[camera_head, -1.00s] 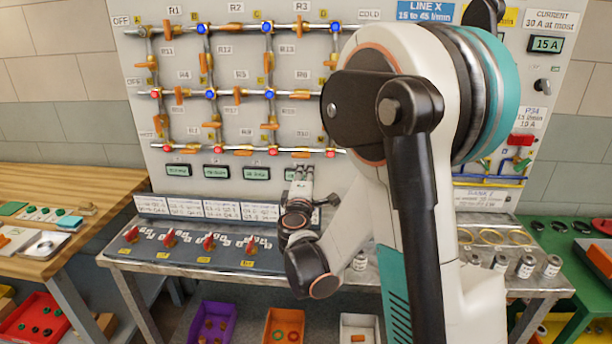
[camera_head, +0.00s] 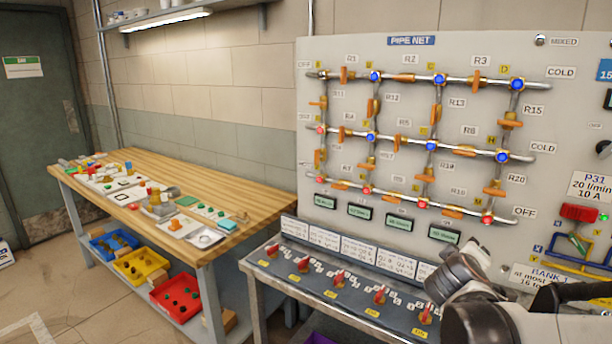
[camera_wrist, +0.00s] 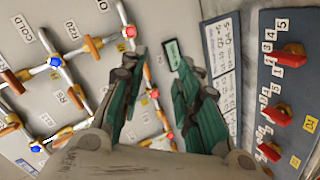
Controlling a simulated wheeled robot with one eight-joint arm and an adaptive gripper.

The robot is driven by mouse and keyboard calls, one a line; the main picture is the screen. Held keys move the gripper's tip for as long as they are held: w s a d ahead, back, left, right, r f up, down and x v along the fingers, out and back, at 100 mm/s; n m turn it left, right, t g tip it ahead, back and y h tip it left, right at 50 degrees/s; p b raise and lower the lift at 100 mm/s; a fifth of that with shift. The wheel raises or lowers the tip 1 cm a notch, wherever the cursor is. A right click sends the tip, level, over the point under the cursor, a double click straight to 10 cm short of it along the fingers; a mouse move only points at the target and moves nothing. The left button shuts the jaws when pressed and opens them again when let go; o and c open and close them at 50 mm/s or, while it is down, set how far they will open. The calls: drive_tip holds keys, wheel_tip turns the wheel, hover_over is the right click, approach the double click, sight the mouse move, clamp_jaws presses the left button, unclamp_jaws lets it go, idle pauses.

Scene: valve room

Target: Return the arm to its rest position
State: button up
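My gripper (camera_wrist: 163,72) shows in the wrist view with its two teal-padded fingers apart and nothing between them. The pipe board and the switch panel lie beyond the fingers, at the left and right of that view. In the head view my arm is at the lower right, in front of the right end of the switch panel (camera_head: 335,290). The fingers are too small and foreshortened to judge there, and most of the arm is out of frame.
The pipe board (camera_head: 345,215) has orange handles and blue and red joints. Red knobs (camera_head: 380,293) stand on the switch panel below it; they also show in the wrist view (camera_wrist: 290,55). A wooden workbench (camera_head: 250,190) with small parts stands left.

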drive_tip(key=s+a+f+m+g+y, duration=0.2)
drive_tip(key=s+a+y, duration=0.2)
drive_tip(key=s+a, duration=0.3)
drive_tip(key=s+a+f+m+g+y, duration=0.1)
drive_tip(key=s+a+f+m+y, duration=0.1)
drive_tip(key=s+a, duration=0.6)
drive_tip(key=s+f+y, duration=0.1)
drive_tip(key=s+y, duration=0.1)
drive_tip(key=s, duration=0.4)
drive_tip(key=shift+a+m+g, duration=0.15)
drive_tip(key=shift+m+g, duration=0.25)
